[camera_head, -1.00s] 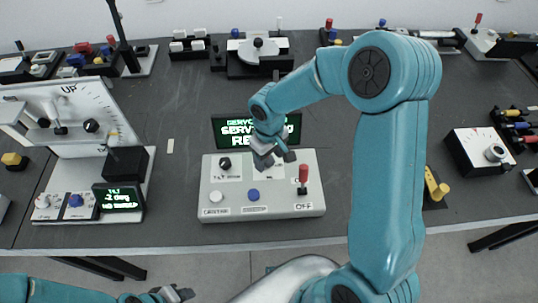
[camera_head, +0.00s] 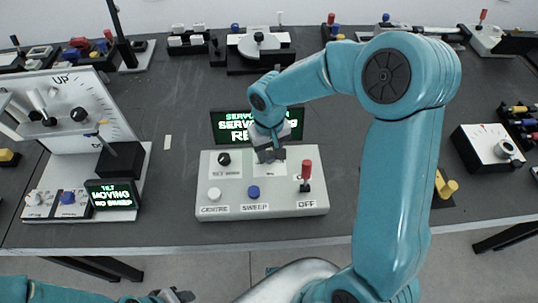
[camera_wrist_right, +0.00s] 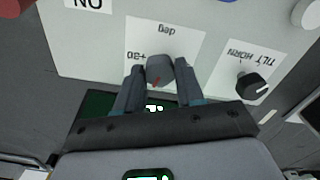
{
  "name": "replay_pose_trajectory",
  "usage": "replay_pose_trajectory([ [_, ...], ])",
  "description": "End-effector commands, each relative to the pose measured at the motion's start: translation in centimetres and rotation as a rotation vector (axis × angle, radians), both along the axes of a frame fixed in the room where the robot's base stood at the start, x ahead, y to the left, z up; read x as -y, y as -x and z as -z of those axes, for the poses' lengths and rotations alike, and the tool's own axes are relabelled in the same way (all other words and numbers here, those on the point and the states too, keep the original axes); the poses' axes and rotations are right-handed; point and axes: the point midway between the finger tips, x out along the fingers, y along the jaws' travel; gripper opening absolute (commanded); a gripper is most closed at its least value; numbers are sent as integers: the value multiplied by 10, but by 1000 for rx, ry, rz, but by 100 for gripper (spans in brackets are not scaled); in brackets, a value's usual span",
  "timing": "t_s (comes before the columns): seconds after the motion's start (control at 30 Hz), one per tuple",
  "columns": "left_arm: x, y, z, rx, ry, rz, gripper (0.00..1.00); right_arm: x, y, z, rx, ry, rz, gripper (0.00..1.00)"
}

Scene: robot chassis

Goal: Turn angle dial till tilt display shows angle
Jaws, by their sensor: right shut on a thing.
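The grey angle dial (camera_wrist_right: 160,68) with a red mark shows in the wrist view, between labels that read "deg" and "+30", upside down. My right gripper (camera_head: 270,154) is shut on it, one finger at each side, and hides it in the head view. The dial sits on the pale control box (camera_head: 232,207).
The box also bears a black knob (camera_head: 224,159), a white button (camera_head: 214,194), a blue button (camera_head: 253,192) and a red-handled switch (camera_head: 306,175). A green-lettered servo display (camera_head: 225,126) stands behind it. A white scale board (camera_head: 98,98) stands at the left.

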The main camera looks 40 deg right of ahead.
Motion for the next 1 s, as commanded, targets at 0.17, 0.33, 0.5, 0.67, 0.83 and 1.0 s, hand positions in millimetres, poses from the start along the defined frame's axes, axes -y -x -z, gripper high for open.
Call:
replay_pose_trajectory([
  [0.17, 0, 0, 23, 0, 0, 0, 43, 0, -1, 4, 4, 1, 170, 7],
  [0.33, 0, 0, 37, 0, 0, 0, 43, 0, 0, 3, 3, 0, 332, 7],
  [0.5, 0, 0, 48, 0, 0, 0, 43, 0, 0, 2, 2, 1, 486, 7],
  [0.67, 0, 0, 56, 0, 0, 0, 43, 0, 0, 1, 3, 0, 615, 7],
  [0.83, 0, 0, 62, 0, 0, 0, 43, 0, 0, 0, 2, 0, 725, 7],
  [1.0, 0, 0, 65, 0, 0, 0, 43, 0, 0, 0, 1, 0, 799, 7],
])
